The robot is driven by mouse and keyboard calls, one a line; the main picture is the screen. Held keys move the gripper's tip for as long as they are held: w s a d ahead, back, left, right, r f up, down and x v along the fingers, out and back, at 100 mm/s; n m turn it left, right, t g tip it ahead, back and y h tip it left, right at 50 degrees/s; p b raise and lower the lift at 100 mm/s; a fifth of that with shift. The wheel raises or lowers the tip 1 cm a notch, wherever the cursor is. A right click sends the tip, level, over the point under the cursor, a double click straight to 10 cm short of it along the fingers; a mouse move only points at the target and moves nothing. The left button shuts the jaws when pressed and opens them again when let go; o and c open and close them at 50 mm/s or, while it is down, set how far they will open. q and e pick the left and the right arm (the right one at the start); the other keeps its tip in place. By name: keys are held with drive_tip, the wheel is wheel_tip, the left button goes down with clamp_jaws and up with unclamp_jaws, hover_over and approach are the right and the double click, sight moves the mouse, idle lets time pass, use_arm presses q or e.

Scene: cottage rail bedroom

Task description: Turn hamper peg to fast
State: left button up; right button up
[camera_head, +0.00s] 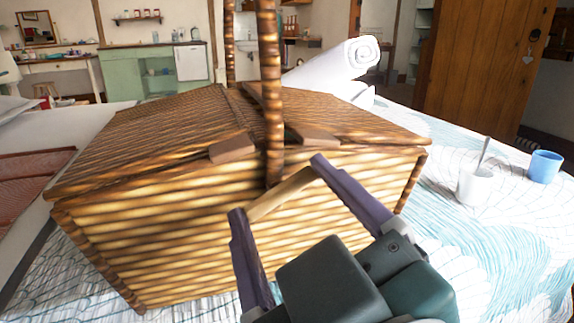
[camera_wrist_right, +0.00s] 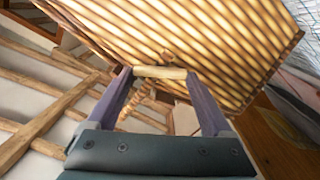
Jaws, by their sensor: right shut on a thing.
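The wicker hamper (camera_head: 220,220) stands on the bed with its lid down and its tall handle upright. The light wooden peg (camera_head: 283,195) lies across the hamper's front, just below the lid edge by the foot of the handle, slightly tilted. My right gripper (camera_head: 278,190) is shut on the peg, one purple finger at each end. The right wrist view shows the peg (camera_wrist_right: 160,72) between the fingertips, against the wicker wall (camera_wrist_right: 200,40). My left gripper is not in view.
A white mug (camera_head: 475,187) with a spoon and a blue mug (camera_head: 545,166) stand on the patterned bedcover (camera_head: 450,260) to the right. A rolled white towel (camera_head: 335,63) is behind the hamper. A reddish woven thing (camera_head: 30,185) lies at left.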

drive_tip(key=o, duration=1.1)
drive_tip(key=shift+o, duration=0.2)
drive_tip(key=shift+s, duration=0.15)
drive_tip(key=b+v, duration=0.1)
drive_tip(key=v, duration=0.8)
drive_tip(key=shift+s+d, duration=0.15)
drive_tip(key=shift+s, duration=0.15)
drive_tip(key=shift+r, duration=0.1)
drive_tip(key=shift+c, duration=0.2)
